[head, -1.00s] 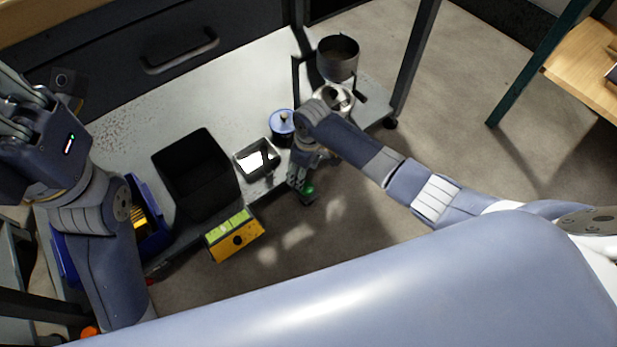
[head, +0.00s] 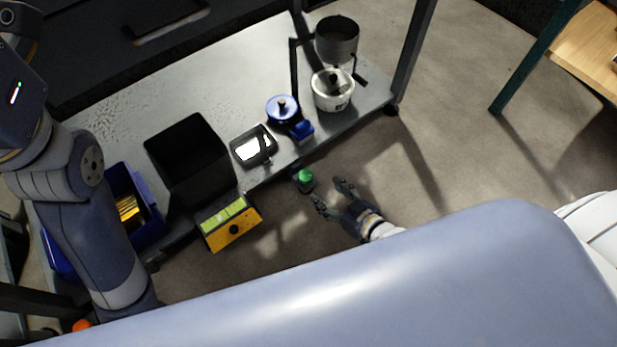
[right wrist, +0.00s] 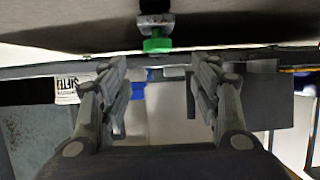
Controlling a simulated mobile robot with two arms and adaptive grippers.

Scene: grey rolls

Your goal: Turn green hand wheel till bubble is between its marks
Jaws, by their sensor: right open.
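The green hand wheel (head: 305,175) is a small green knob with a dark stem below the table's front edge. In the right wrist view the green wheel (right wrist: 157,44) shows beyond the fingertips, roughly centred between them. My right gripper (head: 329,192) is open and empty, just right of the wheel and apart from it. Its two spread fingers (right wrist: 160,80) show in the right wrist view. An orange box with a yellow-green strip (head: 225,213), possibly the level, sits at the front edge; no bubble or marks can be made out. My left arm is at the left, its gripper out of view.
A blue bin (head: 148,205) stands left. Floor right of my gripper is clear.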

